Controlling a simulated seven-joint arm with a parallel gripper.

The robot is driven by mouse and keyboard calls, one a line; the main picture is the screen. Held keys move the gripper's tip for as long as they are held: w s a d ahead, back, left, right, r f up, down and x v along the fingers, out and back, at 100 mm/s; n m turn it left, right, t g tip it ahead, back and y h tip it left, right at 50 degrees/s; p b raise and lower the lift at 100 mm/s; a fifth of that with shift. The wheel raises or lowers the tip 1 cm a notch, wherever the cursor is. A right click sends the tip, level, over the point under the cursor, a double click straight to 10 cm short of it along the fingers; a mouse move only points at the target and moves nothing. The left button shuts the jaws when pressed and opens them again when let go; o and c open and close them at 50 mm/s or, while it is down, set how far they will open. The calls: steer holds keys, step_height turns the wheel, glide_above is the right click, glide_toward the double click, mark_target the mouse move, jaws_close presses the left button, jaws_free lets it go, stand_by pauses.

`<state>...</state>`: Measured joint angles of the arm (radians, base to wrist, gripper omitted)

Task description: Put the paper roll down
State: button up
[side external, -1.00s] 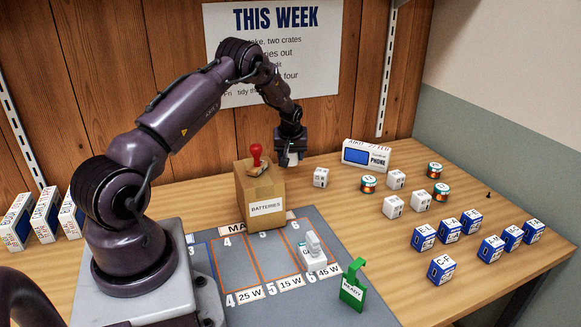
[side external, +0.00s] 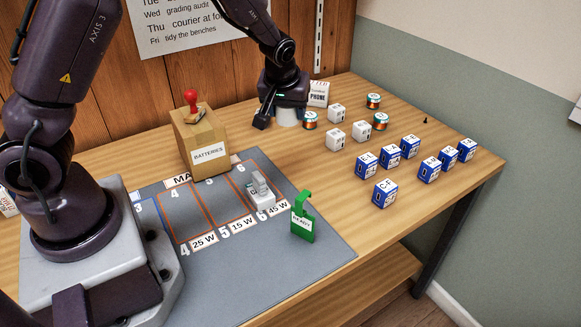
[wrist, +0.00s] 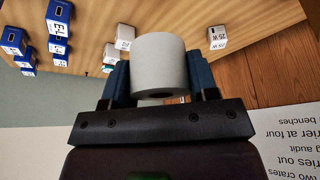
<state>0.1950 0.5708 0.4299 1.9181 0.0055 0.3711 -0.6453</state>
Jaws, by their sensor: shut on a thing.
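The white paper roll (wrist: 158,62) is between the fingers of my gripper (wrist: 160,82) in the wrist view, its hollow end facing the camera. My gripper (side external: 282,113) is shut on it. I cannot tell whether the roll touches the table.
White cubes (side external: 336,112) and blue boxes (side external: 390,155) lie farther right. The cardboard batteries box (side external: 200,140) is left.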

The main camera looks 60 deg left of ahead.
steer(key=s+d, duration=0.3)
steer(key=s, duration=0.3)
steer(key=n, duration=0.2)
glide_above(291, 164)
steer(key=s+d, duration=0.1)
steer(key=shift+g+y, duration=0.3)
steer(key=shift+g, duration=0.1)
step_height(291, 164, down, 12)
steer(key=shift+s+d, duration=0.1)
steer(key=shift+w+f, duration=0.15)
steer(key=shift+f, duration=0.75)
steer(key=shift+w+f, duration=0.1)
steer(key=shift+f, duration=0.8)
